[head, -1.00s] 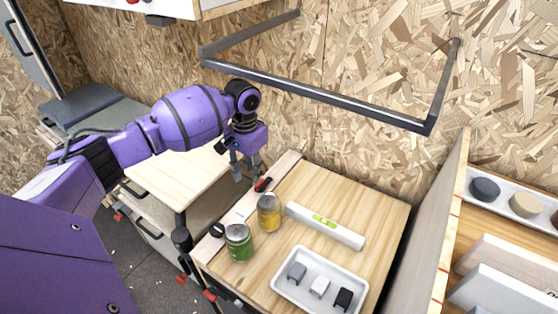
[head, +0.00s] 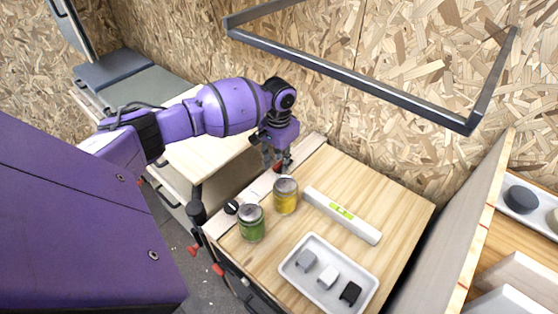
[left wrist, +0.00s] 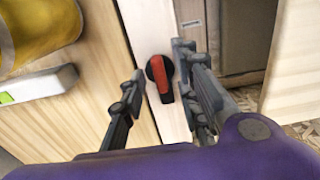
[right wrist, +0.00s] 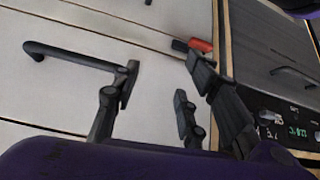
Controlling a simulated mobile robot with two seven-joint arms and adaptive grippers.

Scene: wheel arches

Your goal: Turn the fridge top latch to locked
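A latch with a red bar on a round black base (left wrist: 160,78) sits on a pale strip, between the two fingers of my left gripper (left wrist: 158,66) in the left wrist view. The fingers are apart, one on each side, with gaps to the red bar. In the head view, my left gripper (head: 277,166) is low at the far end of the strip, and a bit of the red latch (head: 278,168) shows there, mostly hidden by the fingers. My right gripper (right wrist: 158,86) is open and empty before pale panels. A red-tipped latch (right wrist: 200,45) shows beyond its fingers.
Close by on the wooden top stand a yellow can (head: 286,198) and a green can (head: 251,224). A white level (head: 342,215) and a white tray (head: 288,268) with small blocks lie beyond. A dark metal frame (head: 350,78) hangs above. A dark bar handle (right wrist: 70,56) is near my right gripper.

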